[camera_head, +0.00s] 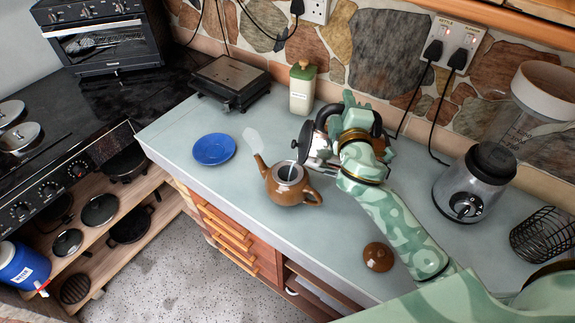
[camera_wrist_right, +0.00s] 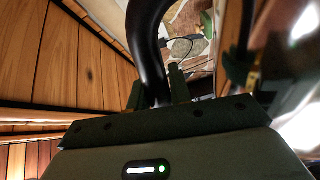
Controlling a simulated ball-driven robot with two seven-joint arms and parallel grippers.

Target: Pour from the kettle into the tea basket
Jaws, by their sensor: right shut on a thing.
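The brown teapot (camera_head: 290,194) stands open on the counter, its spout to the left. The tea basket (camera_head: 288,173) sits in its mouth, a pale ring with a dark inside. The shiny metal kettle (camera_head: 318,146) is just behind and above the teapot, partly hidden by my right gripper (camera_head: 352,118). The kettle looks tilted, with a dark disc at its left side. My right gripper is shut on the kettle's black handle, which shows between the fingers in the right wrist view (camera_wrist_right: 153,65). I cannot see any stream of water. My left gripper is out of view.
A brown lid (camera_head: 378,257) lies at the front right of the counter. A green canister (camera_head: 302,90) and a black appliance (camera_head: 232,82) stand behind. A blender (camera_head: 472,184) and wire basket (camera_head: 543,236) stand right.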

